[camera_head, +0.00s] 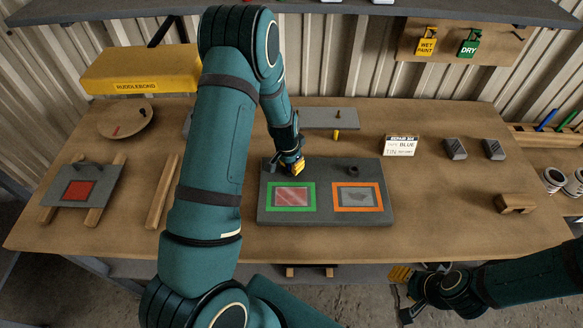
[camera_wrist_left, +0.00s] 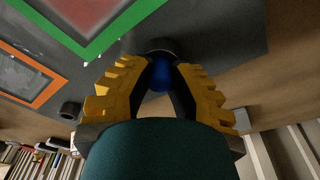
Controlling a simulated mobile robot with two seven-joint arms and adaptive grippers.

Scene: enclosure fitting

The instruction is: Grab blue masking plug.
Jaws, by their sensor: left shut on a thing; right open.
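A blue masking plug (camera_wrist_left: 161,76) shows between the yellow fingers of my left gripper (camera_wrist_left: 160,88) in the left wrist view. The fingers are shut on it. A dark round boss (camera_wrist_left: 158,46) on the grey panel is right beside the plug; I cannot tell whether the plug is still seated in it. In the head view my left gripper (camera_head: 292,168) is at the back left of the grey panel (camera_head: 325,213), above its green-framed window, and hides the plug. My right gripper (camera_head: 402,293) is open and empty, in front of the table's edge.
The panel has a second dark boss (camera_head: 352,169) behind its orange-framed window (camera_head: 357,196). A grey plate (camera_head: 328,119) lies behind the panel. A label card (camera_head: 400,146) and two grey blocks stand right. A red-patched plate (camera_head: 80,188) rests on wooden strips left.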

